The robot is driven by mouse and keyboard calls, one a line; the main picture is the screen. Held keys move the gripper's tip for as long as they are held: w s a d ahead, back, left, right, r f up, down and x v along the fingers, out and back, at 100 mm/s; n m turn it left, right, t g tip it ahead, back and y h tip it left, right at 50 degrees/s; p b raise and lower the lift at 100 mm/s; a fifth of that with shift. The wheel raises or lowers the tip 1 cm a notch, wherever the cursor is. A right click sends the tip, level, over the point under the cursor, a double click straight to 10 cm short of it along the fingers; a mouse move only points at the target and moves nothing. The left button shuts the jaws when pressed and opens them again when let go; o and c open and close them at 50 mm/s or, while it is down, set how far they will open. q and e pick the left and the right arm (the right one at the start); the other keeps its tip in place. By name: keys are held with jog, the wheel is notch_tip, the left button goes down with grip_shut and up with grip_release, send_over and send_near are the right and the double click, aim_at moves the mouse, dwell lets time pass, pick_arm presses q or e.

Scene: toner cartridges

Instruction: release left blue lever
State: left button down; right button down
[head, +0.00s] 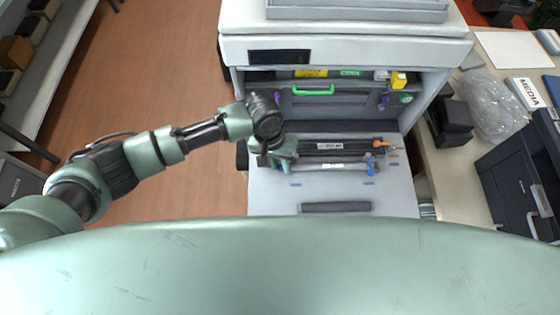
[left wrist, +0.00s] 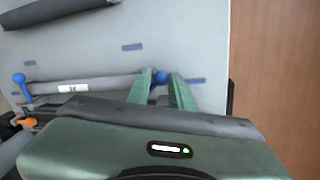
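The left blue lever (left wrist: 160,77) shows in the left wrist view as a blue knob between the two green fingertips of my left gripper (left wrist: 161,76). The fingers stand apart with the knob between them; I cannot tell whether they touch it. In the head view my left gripper (head: 280,155) is at the left end of the toner cartridge unit (head: 335,147) and hides this lever. The other blue lever (head: 371,165) stands at the unit's right end, and it also shows at the left of the wrist view (left wrist: 20,85). My right gripper is not in view.
The unit lies on the printer's pulled-out tray (head: 290,198). An orange lever (head: 380,144) is at its right end. Behind is the printer's open bay with a green handle (head: 313,91). A plastic bag (head: 490,100) lies on the counter at right. The floor at left is free.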

pick_arm(q)
jog(key=shift+w+r, duration=0.1)
jog(key=shift+w+a+m, duration=0.2)
jog(key=shift+w+m, duration=0.15)
jog(key=shift+m, duration=0.4)
jog(key=shift+w+a+m, duration=0.15)
jog(key=shift+w+m, duration=0.2)
jog(key=shift+m, duration=0.4)
jog(key=shift+r, duration=0.1)
jog(key=c, duration=1.3)
grip_release()
jog(key=shift+c, duration=0.2)
jog(key=shift+o, duration=0.3)
notch_tip(320, 180, up, 8)
jog(key=a+b, duration=0.1)
jog(key=b, duration=0.1)
jog(key=shift+w+f, duration=0.25)
jog(key=shift+w, duration=0.05)
